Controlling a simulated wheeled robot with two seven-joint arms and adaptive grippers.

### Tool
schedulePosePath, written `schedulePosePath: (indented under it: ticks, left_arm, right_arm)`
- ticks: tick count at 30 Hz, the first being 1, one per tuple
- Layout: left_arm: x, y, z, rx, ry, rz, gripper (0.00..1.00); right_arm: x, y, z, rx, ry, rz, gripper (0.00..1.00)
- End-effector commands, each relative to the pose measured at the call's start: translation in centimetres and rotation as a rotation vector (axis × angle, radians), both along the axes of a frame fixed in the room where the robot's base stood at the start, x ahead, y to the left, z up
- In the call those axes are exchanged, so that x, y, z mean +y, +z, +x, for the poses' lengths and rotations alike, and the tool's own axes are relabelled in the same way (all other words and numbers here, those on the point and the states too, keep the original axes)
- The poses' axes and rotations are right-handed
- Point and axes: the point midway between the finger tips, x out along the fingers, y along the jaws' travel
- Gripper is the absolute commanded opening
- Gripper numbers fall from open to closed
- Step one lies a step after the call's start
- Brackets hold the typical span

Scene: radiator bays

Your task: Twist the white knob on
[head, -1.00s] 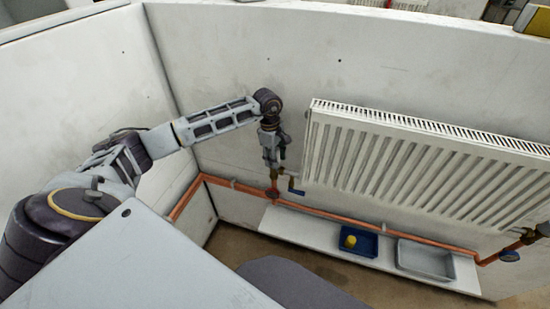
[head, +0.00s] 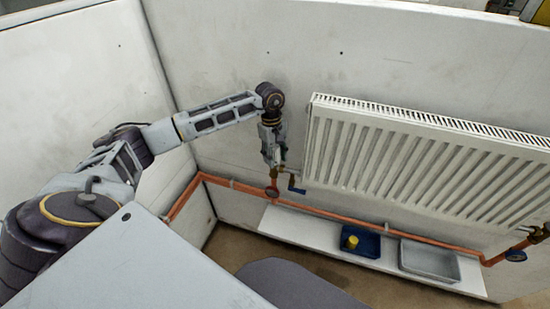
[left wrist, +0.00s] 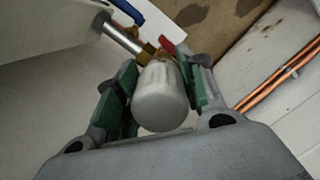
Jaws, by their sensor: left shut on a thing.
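The white knob (left wrist: 160,97) shows large in the left wrist view, with brass valve parts (left wrist: 152,52) behind it. My left gripper (head: 271,160) is at the valve by the lower left corner of the radiator (head: 420,165). In the left wrist view its green-padded fingers (left wrist: 160,92) lie on both sides of the knob, shut on it. In the head view the gripper largely hides the knob. My right gripper is not in view.
Below the radiator, a white shelf (head: 300,231) carries a blue tray (head: 368,246) with a yellow piece (head: 351,242) and a grey tray (head: 430,261). Orange pipes (head: 330,221) run along the wall. A blue handle (head: 296,185) sits beside the valve.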

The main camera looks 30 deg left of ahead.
Motion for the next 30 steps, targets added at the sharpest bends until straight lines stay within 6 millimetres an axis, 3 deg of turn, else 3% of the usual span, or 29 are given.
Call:
schedulePosePath:
  ticks: [10, 15, 22, 30]
  left_arm:
    - [0.3, -0.3, -0.1, 0.002, -0.188, 0.006, 0.13]
    - [0.3, -0.3, -0.1, 0.003, -0.257, 0.007, 0.13]
    - [0.4, -0.2, -0.1, 0.000, -0.352, 0.006, 0.13]
    - [0.4, -0.1, -0.1, -0.001, -0.471, 0.006, 0.13]
  right_arm:
    - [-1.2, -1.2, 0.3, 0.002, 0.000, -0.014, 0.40]
    - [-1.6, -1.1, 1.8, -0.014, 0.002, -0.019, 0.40]
    - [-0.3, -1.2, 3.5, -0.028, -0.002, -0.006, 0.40]
    - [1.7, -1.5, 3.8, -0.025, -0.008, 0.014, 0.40]
